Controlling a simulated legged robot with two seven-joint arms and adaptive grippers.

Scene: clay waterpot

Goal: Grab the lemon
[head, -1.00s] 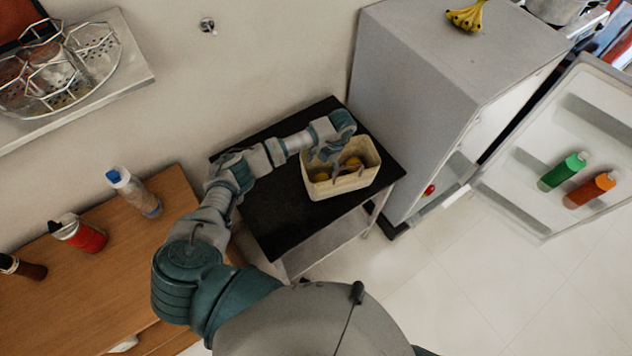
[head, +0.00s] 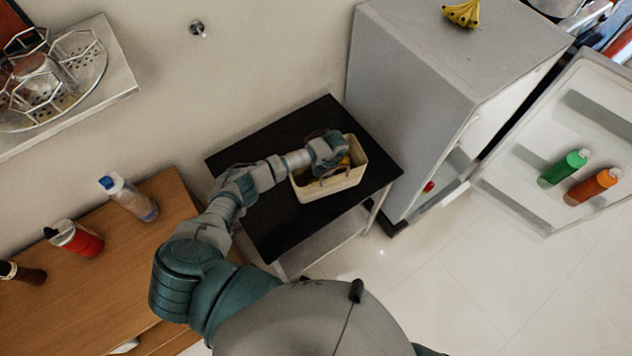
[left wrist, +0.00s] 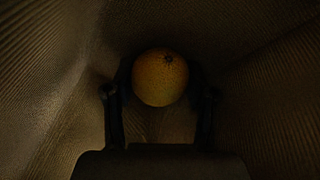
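My left gripper (head: 322,172) reaches down into a cream basket (head: 335,187), its arm coming in from the left. In the left wrist view the two dark fingers (left wrist: 160,98) stand wide apart, one on each side of a round yellow-orange fruit (left wrist: 160,78). The fingers look open, with no clear contact on the fruit. The fruit's round shape and dark stem spot make it look more like an orange; I cannot tell that it is a lemon. In the head view only a bit of yellow fruit (head: 345,160) shows beside my wrist. My right gripper is not in view.
The basket stands on a black-topped table (head: 268,217) beside a grey fridge (head: 420,95) with its door open. Bananas (head: 462,14) lie on the fridge. A wooden cabinet (head: 100,280) with several bottles is at left. The basket walls close around the gripper.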

